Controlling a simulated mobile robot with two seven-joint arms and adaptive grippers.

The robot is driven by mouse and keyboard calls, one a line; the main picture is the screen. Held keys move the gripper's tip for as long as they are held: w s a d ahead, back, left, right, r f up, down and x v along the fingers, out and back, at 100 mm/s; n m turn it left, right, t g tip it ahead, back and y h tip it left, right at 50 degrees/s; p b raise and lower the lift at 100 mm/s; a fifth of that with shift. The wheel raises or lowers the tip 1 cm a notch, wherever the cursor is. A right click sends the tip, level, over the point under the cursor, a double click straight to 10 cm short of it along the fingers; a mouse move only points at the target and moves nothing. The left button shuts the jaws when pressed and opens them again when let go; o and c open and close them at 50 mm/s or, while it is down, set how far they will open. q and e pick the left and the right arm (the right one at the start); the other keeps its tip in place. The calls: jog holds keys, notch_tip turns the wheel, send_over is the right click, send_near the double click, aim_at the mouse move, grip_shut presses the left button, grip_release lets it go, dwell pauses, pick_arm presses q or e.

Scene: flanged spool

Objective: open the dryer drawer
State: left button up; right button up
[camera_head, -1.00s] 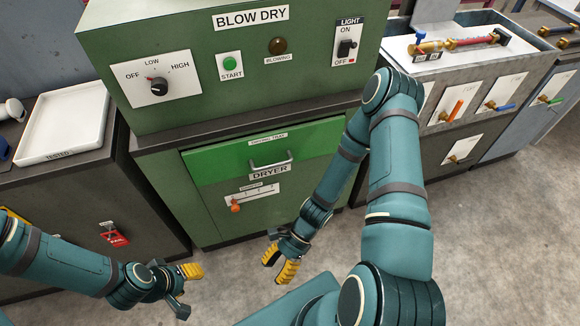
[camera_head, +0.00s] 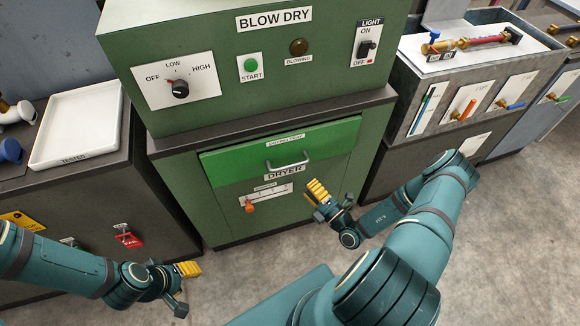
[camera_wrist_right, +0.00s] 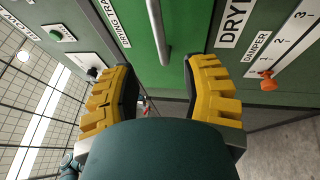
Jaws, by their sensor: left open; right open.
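The dryer drawer (camera_head: 235,163) is the bright green front in the dark green cabinet, and it looks shut. Its grey bar handle (camera_head: 288,163) sits in the middle, above the "DRYER" label. In the right wrist view the handle (camera_wrist_right: 160,35) runs down between my right gripper's fingers, farther off, with no contact visible. My right gripper (camera_head: 322,196) is open and empty, to the right of and below the handle in the head view; its yellow fingers (camera_wrist_right: 160,98) are spread. My left gripper (camera_head: 185,284) is open and empty at lower left, away from the drawer.
A damper slider with an orange knob (camera_head: 249,206) is below the drawer. The blow dry panel with a knob (camera_head: 180,89) and a green start button (camera_head: 251,64) is above. A white tray (camera_head: 78,153) is on the left counter. Floor in front is clear.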

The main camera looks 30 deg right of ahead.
aim_at(290, 165)
jog(key=b+x, duration=0.1)
jog(key=x, duration=0.9)
grip_shut()
jog(key=shift+s, duration=0.1)
